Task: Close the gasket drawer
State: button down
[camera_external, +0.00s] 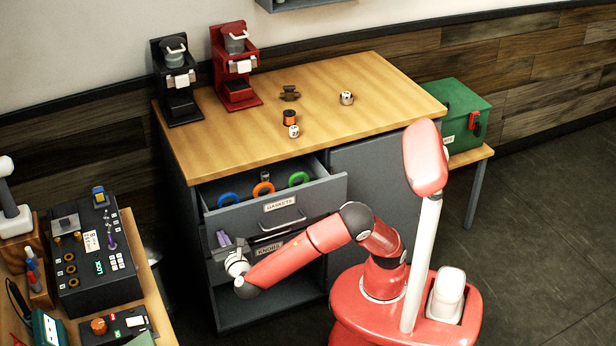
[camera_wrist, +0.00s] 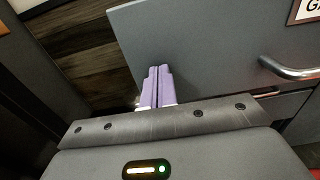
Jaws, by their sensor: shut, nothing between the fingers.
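The gasket drawer (camera_external: 276,208) is pulled out of the cabinet, with a "GASKETS" label and a bar handle (camera_external: 283,222) on its grey front. Blue, orange and green ring gaskets lie inside it. In the wrist view its front panel (camera_wrist: 215,45) fills the upper right, with the handle (camera_wrist: 288,70) at right. My gripper (camera_external: 223,238) is shut and empty, near the lower left corner of the drawer front. Its lilac fingers (camera_wrist: 156,82) show together in the wrist view, overlapping the panel's left edge; I cannot tell whether they touch it.
The "KNOBS" drawer (camera_external: 262,249) is just below, partly hidden by my arm. An open shelf space (camera_external: 270,306) lies under it. The wooden countertop (camera_external: 330,100) above holds two brewers and small parts. A workbench with devices (camera_external: 92,250) stands at left.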

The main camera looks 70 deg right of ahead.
jog(key=x, duration=1.2)
jog(key=shift+w+d, duration=0.15)
jog(key=shift+d, duration=0.1)
jog(key=shift+w+d+r, duration=0.15)
